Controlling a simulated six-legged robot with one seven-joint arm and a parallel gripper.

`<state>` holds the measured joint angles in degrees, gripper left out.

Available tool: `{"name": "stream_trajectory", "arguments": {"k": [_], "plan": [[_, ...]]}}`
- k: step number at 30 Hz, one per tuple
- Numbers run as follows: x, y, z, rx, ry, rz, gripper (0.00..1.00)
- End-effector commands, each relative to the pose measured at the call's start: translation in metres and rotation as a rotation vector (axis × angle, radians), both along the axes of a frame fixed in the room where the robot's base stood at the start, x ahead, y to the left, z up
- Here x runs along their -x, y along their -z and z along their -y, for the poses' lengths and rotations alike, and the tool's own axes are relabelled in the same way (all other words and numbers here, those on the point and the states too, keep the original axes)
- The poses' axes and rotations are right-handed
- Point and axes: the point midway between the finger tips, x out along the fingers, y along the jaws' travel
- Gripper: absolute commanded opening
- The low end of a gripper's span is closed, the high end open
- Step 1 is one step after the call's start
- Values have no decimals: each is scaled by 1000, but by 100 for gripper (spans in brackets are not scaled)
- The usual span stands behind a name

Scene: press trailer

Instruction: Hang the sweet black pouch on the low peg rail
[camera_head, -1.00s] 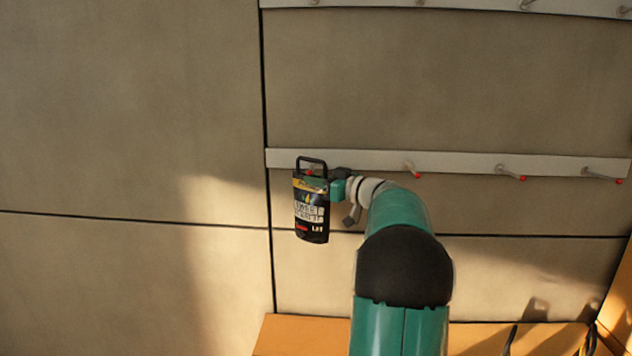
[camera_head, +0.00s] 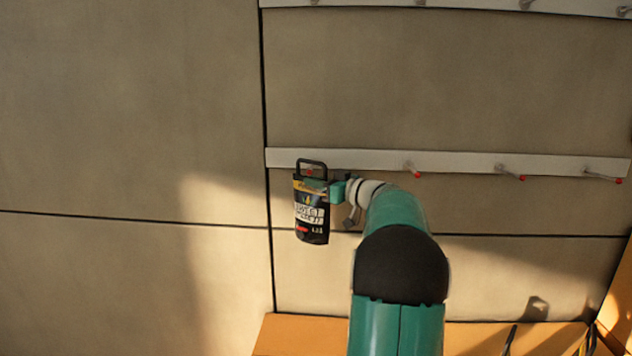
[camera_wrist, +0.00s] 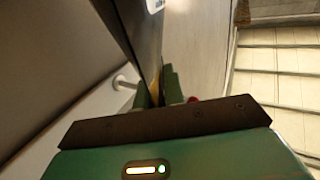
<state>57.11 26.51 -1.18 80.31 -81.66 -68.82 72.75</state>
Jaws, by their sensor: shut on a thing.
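The black pouch (camera_head: 311,212) has a yellow band, a white label and a stiff black loop handle. It hangs upright in front of the wall at the left end of the low peg rail (camera_head: 450,162). My gripper (camera_head: 334,190) is shut on its right edge, just below the handle. A red peg tip (camera_head: 310,172) shows inside the loop. In the wrist view the pouch (camera_wrist: 142,28) is a dark sheet between my fingers, with a pale peg (camera_wrist: 125,82) on its left and a red tip (camera_wrist: 192,99) on its right. Whether the handle rests on the peg, I cannot tell.
More red-tipped pegs on the low rail, such as this one (camera_head: 413,171), stand empty to the right. A higher rail (camera_head: 440,6) runs along the top. An orange-brown surface (camera_head: 300,335) lies below. The wall at left is clear.

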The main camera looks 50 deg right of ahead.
Motion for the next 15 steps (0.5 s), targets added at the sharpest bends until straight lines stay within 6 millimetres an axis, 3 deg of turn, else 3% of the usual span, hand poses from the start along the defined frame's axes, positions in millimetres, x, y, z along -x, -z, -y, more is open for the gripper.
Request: {"name": "stream_trajectory", "arguments": {"k": [15], "plan": [[-3,3,3,3,-1,6,0]]}}
